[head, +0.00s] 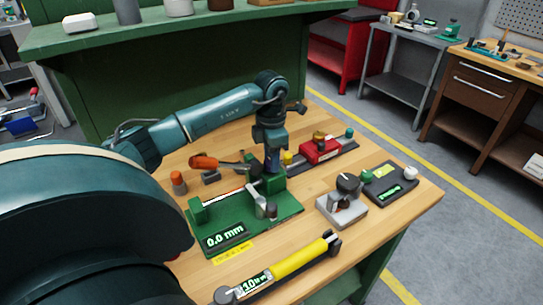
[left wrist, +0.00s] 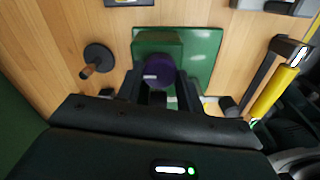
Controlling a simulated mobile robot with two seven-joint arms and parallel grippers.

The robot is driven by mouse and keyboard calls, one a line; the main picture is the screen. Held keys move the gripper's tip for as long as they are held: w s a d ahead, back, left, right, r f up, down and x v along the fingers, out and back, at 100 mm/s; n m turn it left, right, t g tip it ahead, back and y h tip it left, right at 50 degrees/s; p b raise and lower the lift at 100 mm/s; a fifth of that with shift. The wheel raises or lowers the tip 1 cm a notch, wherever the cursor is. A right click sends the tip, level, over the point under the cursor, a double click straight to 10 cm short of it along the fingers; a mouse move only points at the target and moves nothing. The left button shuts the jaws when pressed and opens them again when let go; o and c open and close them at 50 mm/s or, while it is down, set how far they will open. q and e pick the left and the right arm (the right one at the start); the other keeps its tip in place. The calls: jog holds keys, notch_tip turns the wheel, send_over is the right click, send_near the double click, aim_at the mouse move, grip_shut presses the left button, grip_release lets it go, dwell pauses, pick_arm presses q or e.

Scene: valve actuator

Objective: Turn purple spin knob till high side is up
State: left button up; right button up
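The purple spin knob (left wrist: 158,70) is a round dark purple knob in the left wrist view, on the green block of the green base plate (left wrist: 204,52). A small pale mark shows on its left side. In the head view the green base plate (head: 282,214) bears a screen reading 0.0 mm, and my gripper hides most of the knob. My left gripper (head: 272,160) points down over the green block. In the left wrist view its two fingers (left wrist: 159,86) stand on either side of the knob, very close to it; I cannot tell whether they touch it. My right gripper is not in view.
A yellow-handled tool (head: 298,258) lies at the table's front. A grey dial device (head: 343,202) and a dark box with a screen (head: 390,184) stand to the right. An orange-handled lever (head: 205,162) and a red vise (head: 320,150) are close to my arm.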

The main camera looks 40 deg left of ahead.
pick_arm(q)
jog(key=c, duration=0.4)
